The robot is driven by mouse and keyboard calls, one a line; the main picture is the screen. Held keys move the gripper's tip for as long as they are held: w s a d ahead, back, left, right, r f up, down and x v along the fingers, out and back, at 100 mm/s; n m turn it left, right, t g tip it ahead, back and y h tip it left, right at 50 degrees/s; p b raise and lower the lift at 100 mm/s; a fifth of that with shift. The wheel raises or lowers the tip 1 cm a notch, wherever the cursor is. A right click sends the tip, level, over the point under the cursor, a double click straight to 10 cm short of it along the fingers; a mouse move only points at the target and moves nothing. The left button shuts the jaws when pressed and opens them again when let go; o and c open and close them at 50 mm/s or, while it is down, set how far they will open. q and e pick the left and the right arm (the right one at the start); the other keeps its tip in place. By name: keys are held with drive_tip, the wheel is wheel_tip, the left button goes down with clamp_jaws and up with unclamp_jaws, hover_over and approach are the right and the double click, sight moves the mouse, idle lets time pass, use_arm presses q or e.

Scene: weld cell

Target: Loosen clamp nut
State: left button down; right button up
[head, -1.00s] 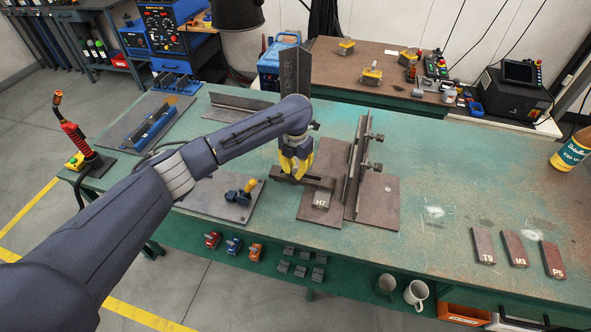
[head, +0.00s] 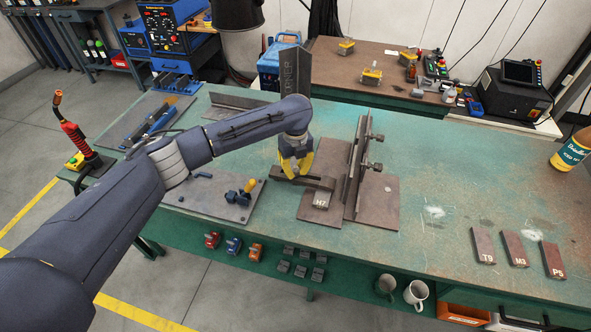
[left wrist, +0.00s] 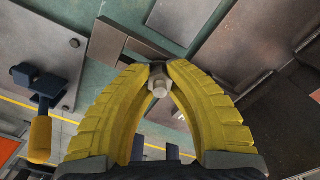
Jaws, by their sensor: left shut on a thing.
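My left gripper (head: 297,172) has yellow fingers and is over the left part of a dark clamp bar (head: 318,182) on a brown plate. In the left wrist view, the fingertips (left wrist: 158,68) are closed around the clamp nut (left wrist: 159,88), a small grey nut with a pale stud end between the fingers. In the head view the nut is hidden by the fingers. The bar's right end lies over a grey block marked H7 (head: 322,200). My right gripper is not in view.
An upright steel angle (head: 357,165) with side clamps stands right of the bar. A plate (head: 205,199) with a blue and yellow toggle clamp (head: 241,193) lies left. Blocks T9 (head: 483,246), M3 (head: 513,247) and P5 (head: 552,260) lie at right. The table's right middle is mostly clear.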

use_arm(q)
drive_tip(key=n, duration=0.4)
drive_tip(key=shift+n, duration=0.3)
drive_tip(key=n, duration=0.3)
drive_tip(key=shift+n, duration=0.4)
drive_tip(key=n, duration=1.2)
drive_tip(key=shift+n, duration=0.3)
drive_tip(key=n, duration=0.3)
drive_tip(key=shift+n, duration=0.3)
drive_tip(key=n, duration=0.4)
drive_tip(key=shift+n, duration=2.2)
